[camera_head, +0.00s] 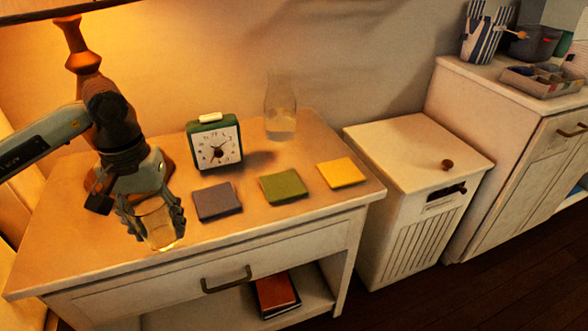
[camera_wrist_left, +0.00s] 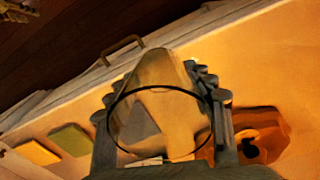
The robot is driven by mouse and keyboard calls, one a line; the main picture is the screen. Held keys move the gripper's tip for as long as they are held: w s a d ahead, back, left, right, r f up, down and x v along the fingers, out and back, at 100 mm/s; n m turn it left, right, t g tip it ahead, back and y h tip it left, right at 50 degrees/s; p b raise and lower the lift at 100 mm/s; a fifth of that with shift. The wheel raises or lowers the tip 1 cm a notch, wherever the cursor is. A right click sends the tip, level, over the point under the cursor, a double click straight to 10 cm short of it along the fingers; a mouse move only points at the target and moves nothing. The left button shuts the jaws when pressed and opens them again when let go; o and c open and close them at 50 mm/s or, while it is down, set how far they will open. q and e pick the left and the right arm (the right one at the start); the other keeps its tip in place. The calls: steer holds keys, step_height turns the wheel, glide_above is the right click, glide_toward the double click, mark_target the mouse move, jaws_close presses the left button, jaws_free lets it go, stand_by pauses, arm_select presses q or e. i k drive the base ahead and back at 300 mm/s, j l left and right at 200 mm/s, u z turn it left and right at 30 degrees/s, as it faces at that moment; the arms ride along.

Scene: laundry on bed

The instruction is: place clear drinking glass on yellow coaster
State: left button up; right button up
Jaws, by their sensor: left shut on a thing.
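My left gripper (camera_head: 151,215) is shut on a clear drinking glass (camera_head: 160,232) above the front left of the bedside table. The glass also shows between the fingers in the left wrist view (camera_wrist_left: 160,110). The yellow coaster (camera_head: 341,173) lies bare on the table's right side, well to the right of the gripper. It also shows at the lower left of the left wrist view (camera_wrist_left: 36,152). A green coaster (camera_head: 284,186) and a grey-purple coaster (camera_head: 217,201) lie in a row left of it, both bare. My right gripper is not in view.
A green alarm clock (camera_head: 215,148) stands behind the coasters. A clear carafe (camera_head: 281,118) stands at the table's back. A lamp base (camera_head: 83,57) is behind my left arm. A white hamper (camera_head: 415,150) stands right of the table (camera_head: 95,262).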

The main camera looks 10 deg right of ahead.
mark_target(341, 171)
steer(key=l+z, duration=0.2)
steer(key=l, duration=0.2)
steer(key=i+l+z, duration=0.2)
steer(key=l, duration=0.25)
steer(key=i+l+z, duration=0.2)
steer(key=i+l, duration=0.25)
steer(key=i, duration=0.05)
